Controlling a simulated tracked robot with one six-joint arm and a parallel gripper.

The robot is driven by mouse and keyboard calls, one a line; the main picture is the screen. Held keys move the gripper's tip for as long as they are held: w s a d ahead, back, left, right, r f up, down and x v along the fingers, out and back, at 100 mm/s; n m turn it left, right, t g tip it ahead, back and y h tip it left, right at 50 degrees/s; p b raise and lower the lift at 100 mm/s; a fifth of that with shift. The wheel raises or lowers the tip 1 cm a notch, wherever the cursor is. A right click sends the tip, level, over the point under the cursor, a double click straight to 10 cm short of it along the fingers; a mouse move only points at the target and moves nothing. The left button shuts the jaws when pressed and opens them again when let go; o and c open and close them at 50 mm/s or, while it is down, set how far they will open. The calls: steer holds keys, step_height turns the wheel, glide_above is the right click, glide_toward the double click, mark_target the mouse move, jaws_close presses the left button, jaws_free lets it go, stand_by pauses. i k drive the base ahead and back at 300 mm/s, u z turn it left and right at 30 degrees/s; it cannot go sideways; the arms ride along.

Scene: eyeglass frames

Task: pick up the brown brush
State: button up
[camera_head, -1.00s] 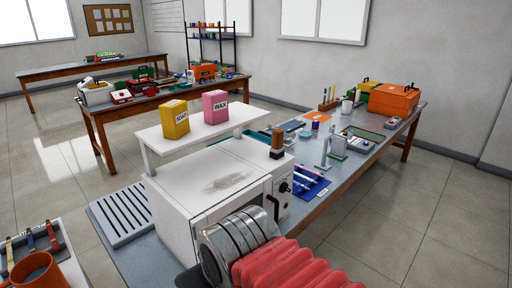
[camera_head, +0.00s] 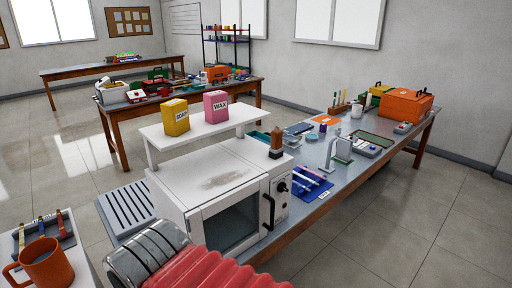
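One has a tan handle (camera_head: 21,240), one a blue handle (camera_head: 42,230), and one a reddish-brown handle (camera_head: 62,227). The last looks most like the brown brush, though it is small here. My arm, with a metal cylinder and a red ribbed sleeve, crosses the bottom middle, to the right of the stand. My gripper is not in view.
An orange mug (camera_head: 45,262) stands in front of the brushes. A slatted grey panel (camera_head: 125,208) lies between stand and oven. Worktables (camera_head: 345,175) stand behind.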

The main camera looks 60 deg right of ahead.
mark_target(276, 151)
steer(key=u, duration=1.65)
steer(key=k, duration=2.05)
steer(key=z, duration=1.2)
